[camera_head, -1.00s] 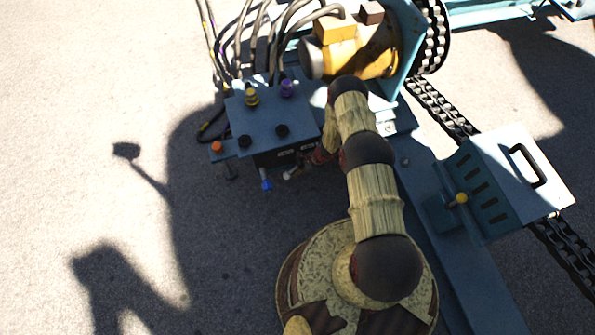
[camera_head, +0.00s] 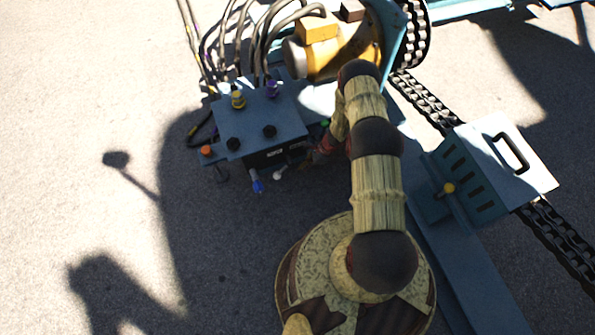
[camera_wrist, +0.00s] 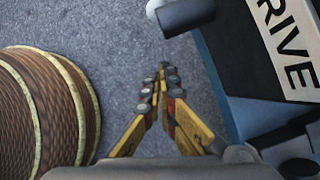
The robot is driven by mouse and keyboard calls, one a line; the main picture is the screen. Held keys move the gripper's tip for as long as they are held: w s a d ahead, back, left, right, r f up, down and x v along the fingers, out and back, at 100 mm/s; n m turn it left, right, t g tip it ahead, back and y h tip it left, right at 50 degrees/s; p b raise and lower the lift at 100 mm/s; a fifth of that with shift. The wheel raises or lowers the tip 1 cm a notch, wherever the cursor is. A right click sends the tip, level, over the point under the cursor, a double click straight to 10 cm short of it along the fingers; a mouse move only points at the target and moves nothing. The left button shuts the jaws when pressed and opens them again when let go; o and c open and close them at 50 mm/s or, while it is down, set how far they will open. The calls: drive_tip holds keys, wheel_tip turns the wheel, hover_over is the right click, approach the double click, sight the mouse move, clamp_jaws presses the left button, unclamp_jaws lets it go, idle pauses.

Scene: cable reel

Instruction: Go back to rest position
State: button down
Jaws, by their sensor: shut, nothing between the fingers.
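My gripper (camera_wrist: 163,75) shows in the wrist view with its yellow-and-grey fingers together at the tips and nothing between them. It points down over bare grey ground. In the wrist view a dark panel marked "DRIVE" (camera_wrist: 290,45) is close on the right of the fingers, with a gap between. A grey rounded lever end (camera_wrist: 180,14) is above the fingertips.
The box carries several knobs, with a blue-tipped lever (camera_head: 257,186) and a white-tipped lever (camera_head: 279,174) at its front. Cables, a yellow motor (camera_head: 335,55), a chain (camera_head: 425,103) and a vented guard (camera_head: 490,170) lie behind and right. Open ground (camera_head: 70,130) is left.

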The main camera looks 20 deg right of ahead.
drive_tip(key=shift+v, duration=1.05)
drive_tip(key=shift+d, duration=0.1)
